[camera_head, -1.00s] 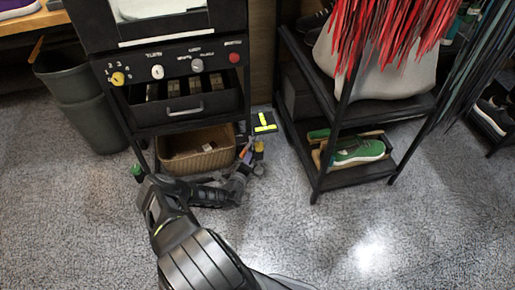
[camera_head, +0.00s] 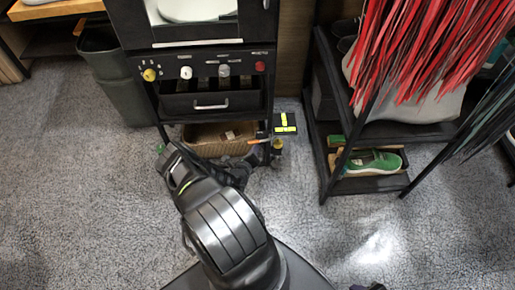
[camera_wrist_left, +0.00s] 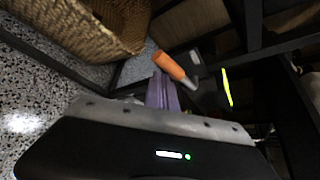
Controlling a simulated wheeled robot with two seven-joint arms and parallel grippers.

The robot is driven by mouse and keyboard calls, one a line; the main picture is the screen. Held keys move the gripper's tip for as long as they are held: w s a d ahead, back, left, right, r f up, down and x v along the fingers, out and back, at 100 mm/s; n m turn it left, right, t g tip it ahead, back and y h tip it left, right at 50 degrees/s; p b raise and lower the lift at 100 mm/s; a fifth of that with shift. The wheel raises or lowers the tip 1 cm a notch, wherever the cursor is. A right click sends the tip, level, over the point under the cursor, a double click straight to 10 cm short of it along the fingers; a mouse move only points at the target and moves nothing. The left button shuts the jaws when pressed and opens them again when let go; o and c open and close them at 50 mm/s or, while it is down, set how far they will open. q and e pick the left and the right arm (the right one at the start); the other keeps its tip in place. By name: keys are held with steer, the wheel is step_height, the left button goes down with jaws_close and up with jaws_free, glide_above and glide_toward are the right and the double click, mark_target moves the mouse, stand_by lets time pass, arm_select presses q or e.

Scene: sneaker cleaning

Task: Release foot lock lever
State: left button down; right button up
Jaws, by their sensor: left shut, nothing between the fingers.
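An orange-ended lever (camera_head: 257,141) shows low at the front right foot of the black machine, beside a black pedal with yellow marks (camera_head: 286,123). In the left wrist view the orange end (camera_wrist_left: 168,65) is close and sticks out toward the fingers, with a grey metal part behind it. My left gripper (camera_wrist_left: 162,92) is shut and empty, its fingertips just below the orange end; I cannot tell whether they touch it. In the head view my arm partly hides this gripper. My right gripper is not in view.
A wicker basket (camera_head: 205,147) sits under the machine's drawer (camera_head: 211,103), left of the lever. A black rack (camera_head: 330,180) with a green sneaker (camera_head: 374,162) stands to the right. A dark bin (camera_head: 122,90) is at left. The floor in front is clear.

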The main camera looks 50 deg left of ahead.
arm_select(q)
steer(key=shift+a+r, duration=0.25)
steer(key=shift+r, duration=0.15)
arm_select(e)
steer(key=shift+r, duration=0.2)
